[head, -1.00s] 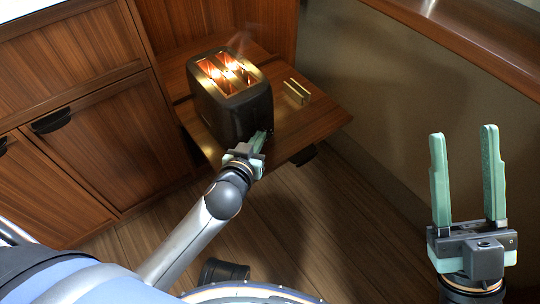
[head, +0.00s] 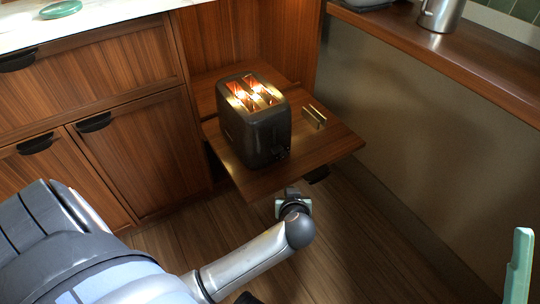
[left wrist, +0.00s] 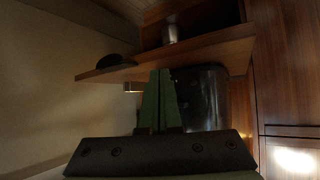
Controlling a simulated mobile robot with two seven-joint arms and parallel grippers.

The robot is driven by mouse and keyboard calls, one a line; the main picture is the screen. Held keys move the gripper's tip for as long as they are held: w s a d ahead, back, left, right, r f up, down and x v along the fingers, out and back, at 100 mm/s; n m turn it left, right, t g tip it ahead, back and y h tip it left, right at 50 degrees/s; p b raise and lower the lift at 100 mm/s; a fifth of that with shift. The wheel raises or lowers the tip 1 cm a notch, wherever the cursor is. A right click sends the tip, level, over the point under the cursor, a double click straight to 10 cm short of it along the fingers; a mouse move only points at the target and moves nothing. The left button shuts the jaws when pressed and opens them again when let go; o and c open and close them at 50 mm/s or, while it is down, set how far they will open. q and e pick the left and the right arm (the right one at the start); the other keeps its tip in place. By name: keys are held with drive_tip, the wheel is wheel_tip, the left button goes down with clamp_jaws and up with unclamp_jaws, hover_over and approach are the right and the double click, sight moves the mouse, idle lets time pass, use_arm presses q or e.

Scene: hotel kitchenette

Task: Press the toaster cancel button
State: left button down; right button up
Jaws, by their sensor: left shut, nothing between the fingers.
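The black toaster (head: 266,138) stands on the wooden pull-out board, its slots glowing orange. A small lever or control (head: 280,152) shows on its near end; I cannot pick out the cancel button. My left gripper (head: 291,192) is apart from the toaster, in front of and below the board's near edge in the head view. In the left wrist view its green fingers (left wrist: 158,100) are together with nothing between them, and the toaster's dark body (left wrist: 207,95) is behind them to the right. Only one finger of my right gripper (head: 518,265) shows at the right edge.
The wooden board (head: 338,142) carries a small brass rack-like object (head: 313,116) right of the toaster. Cabinets (head: 120,150) with black handles stand at left. A wall and wooden ledge (head: 440,50) run along the right, with a metal vessel (head: 441,14) on it.

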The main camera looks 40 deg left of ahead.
sight(266, 161)
use_arm(q)
drive_tip(key=w+a, duration=0.1)
drive_tip(key=a, duration=0.3)
drive_tip(key=w+a, duration=0.1)
drive_tip(key=a, duration=0.1)
drive_tip(key=shift+w+a+b, duration=0.15)
drive_tip(key=shift+w+b, duration=0.15)
drive_tip(key=shift+w+a, duration=0.2)
drive_tip(key=shift+a, duration=0.3)
drive_tip(key=shift+w+a, duration=0.2)
drive_tip(key=shift+a, duration=0.25)
drive_tip(key=shift+a, duration=0.1)
idle(1.2)
drive_tip(key=shift+w+a+p, duration=0.15)
drive_tip(key=shift+a+p, duration=0.1)
drive_tip(key=shift+p, duration=0.05)
drive_tip(key=shift+w+a, duration=0.15)
drive_tip(key=shift+a, duration=0.2)
idle(0.7)
drive_tip(key=shift+d, duration=0.1)
drive_tip(key=shift+s+d+p, duration=0.25)
drive_tip(key=shift+d+p, duration=0.15)
drive_tip(key=shift+d, duration=0.15)
